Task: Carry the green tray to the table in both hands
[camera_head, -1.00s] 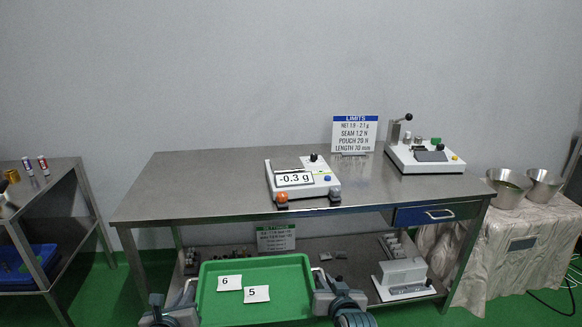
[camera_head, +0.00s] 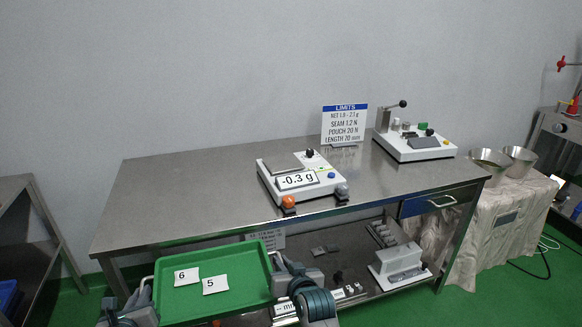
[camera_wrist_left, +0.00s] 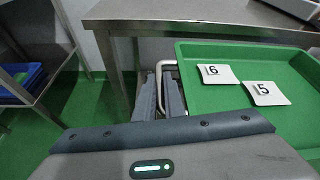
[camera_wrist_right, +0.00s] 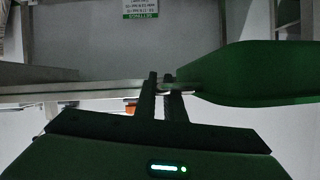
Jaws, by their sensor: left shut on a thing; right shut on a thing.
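The green tray (camera_head: 215,300) is held up in front of the steel table (camera_head: 160,190), at its near side and lower in the head view. Two white cards marked 6 (camera_head: 186,276) and 5 (camera_head: 215,285) lie flat in it. My left gripper (camera_head: 140,290) is shut on the metal handle at the tray's left end; the handle (camera_wrist_left: 165,85) shows between its fingers in the left wrist view. My right gripper (camera_head: 283,268) is at the right end, shut on that handle; in the right wrist view its fingers (camera_wrist_right: 162,92) close on it beside the tray (camera_wrist_right: 240,75).
On the tabletop stand a scale (camera_head: 300,180) reading -0.3 g, a LIMITS sign (camera_head: 344,124) and a lever device (camera_head: 415,143). The left part of the tabletop is bare. A lower shelf holds a grey device (camera_head: 398,264). Another steel stand (camera_head: 18,220) is at left.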

